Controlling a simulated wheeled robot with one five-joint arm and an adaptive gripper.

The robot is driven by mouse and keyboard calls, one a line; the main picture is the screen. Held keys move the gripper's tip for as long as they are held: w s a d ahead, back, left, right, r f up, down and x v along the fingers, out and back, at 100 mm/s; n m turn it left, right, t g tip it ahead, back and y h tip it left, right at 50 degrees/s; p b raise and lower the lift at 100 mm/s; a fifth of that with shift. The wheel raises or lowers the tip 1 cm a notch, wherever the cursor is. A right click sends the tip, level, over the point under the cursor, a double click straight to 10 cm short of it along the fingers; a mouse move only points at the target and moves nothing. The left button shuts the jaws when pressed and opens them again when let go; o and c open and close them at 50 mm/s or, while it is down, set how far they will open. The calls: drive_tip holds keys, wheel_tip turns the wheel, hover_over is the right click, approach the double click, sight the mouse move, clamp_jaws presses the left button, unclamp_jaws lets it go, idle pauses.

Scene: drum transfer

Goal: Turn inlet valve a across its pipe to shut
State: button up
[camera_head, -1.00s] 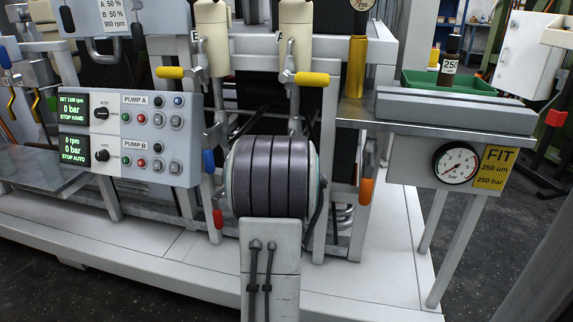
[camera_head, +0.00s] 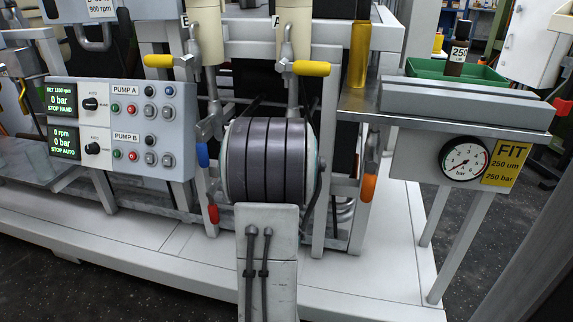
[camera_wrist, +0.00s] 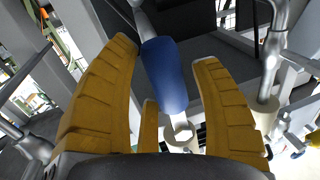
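A housing (camera_head: 294,35) with a letter A has a yellow lever handle (camera_head: 312,68) below it, sticking out to the right. A second yellow lever (camera_head: 158,60) sits to its left. Lower down are a blue handle (camera_head: 203,155), a red one (camera_head: 213,214) and an orange one (camera_head: 369,187). No label shows which handle is inlet valve a. In the wrist view my gripper (camera_wrist: 165,50) is open, its yellow fingers on either side of a blue handle (camera_wrist: 165,78) on a metal lever. Contact is not clear. My gripper is hidden in the head view.
A pump panel (camera_head: 122,126) stands at the left, both displays reading 0 bar. A pressure gauge (camera_head: 465,161) and a yellow FIT sign (camera_head: 508,165) are at the right, below a shelf with a green tray (camera_head: 425,68). Frame posts and pipes stand close around the handles.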

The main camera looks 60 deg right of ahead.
drive_tip(key=c, duration=1.1)
drive_tip(key=shift+o, duration=0.2)
